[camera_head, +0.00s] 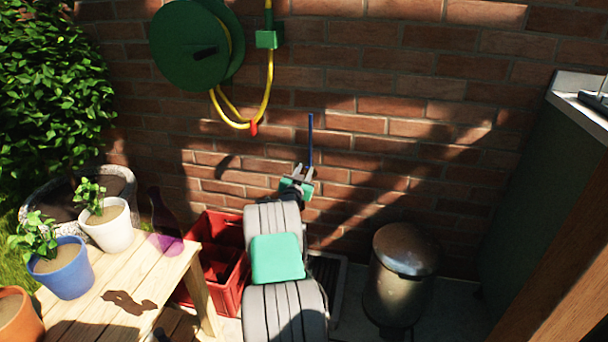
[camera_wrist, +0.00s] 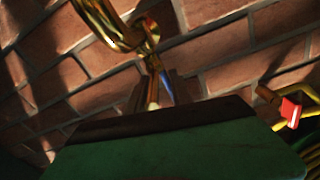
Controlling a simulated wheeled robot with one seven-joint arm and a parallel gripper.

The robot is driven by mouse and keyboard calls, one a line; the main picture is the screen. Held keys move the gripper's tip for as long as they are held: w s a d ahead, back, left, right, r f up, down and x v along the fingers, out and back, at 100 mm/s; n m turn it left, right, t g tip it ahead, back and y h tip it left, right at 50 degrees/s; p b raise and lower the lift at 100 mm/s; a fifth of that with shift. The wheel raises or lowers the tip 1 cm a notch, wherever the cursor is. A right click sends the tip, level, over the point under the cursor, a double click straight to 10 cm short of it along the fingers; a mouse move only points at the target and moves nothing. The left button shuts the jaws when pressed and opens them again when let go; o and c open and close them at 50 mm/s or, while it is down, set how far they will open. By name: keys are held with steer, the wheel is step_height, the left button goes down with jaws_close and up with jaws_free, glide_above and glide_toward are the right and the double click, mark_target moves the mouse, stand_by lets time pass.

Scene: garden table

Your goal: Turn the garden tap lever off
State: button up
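The tap lever (camera_head: 310,138) shows as a thin blue bar standing upright against the brick wall in the head view. A small blue part of the lever (camera_wrist: 166,86) also shows in the wrist view, beyond my fingers. The brass tap (camera_wrist: 108,22) is at the top of the wrist view; my gripper hides it in the head view. My gripper (camera_head: 304,170) is just below the visible blue bar, its two fingers apart. In the wrist view the fingertips (camera_wrist: 158,88) are dark and hard to make out. I cannot tell whether they touch the lever.
A green hose reel (camera_head: 190,50) with a yellow hose (camera_head: 268,90) hangs on the wall, upper left. A wooden table (camera_head: 140,295) with potted plants stands left, beside a red crate (camera_head: 226,222). A metal bin (camera_head: 400,275) stands right. The wall right of my gripper is clear.

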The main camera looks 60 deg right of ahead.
steer(key=shift+o, duration=0.5)
steer(key=shift+a+f, duration=0.1)
steer(key=shift+f, duration=0.05)
steer(key=shift+a, duration=0.1)
steer(key=p+v, duration=0.2)
steer(key=v, duration=0.5)
steer(key=shift+s+a, duration=0.15)
steer(key=shift+a, duration=0.15)
steer(key=shift+s, duration=0.1)
